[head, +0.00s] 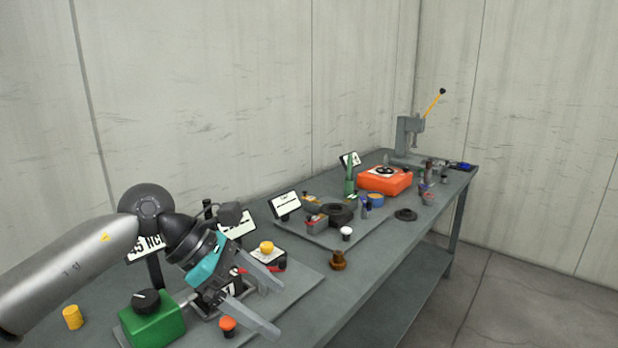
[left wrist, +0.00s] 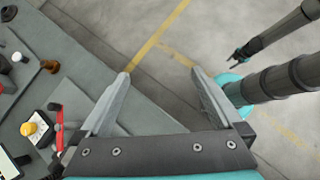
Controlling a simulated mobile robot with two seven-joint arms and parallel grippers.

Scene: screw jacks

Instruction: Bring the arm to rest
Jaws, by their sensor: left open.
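My left gripper (head: 277,312) is open and empty, held out over the front edge area of the grey workbench (head: 375,270). Its two grey fingers are well apart. My left arm reaches in from the left in the head view. Dark arm links with teal parts show at the right of the left wrist view; the small dark tip there (left wrist: 233,62) looks like my right gripper, too small to tell its state.
Near the left gripper are a green box with a black knob (head: 152,318), an orange-red button (head: 228,325) and a yellow button (head: 267,247). A brown knob-like piece (head: 338,261) stands farther along. An orange box (head: 385,180) and a lever press (head: 410,140) stand toward the far end.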

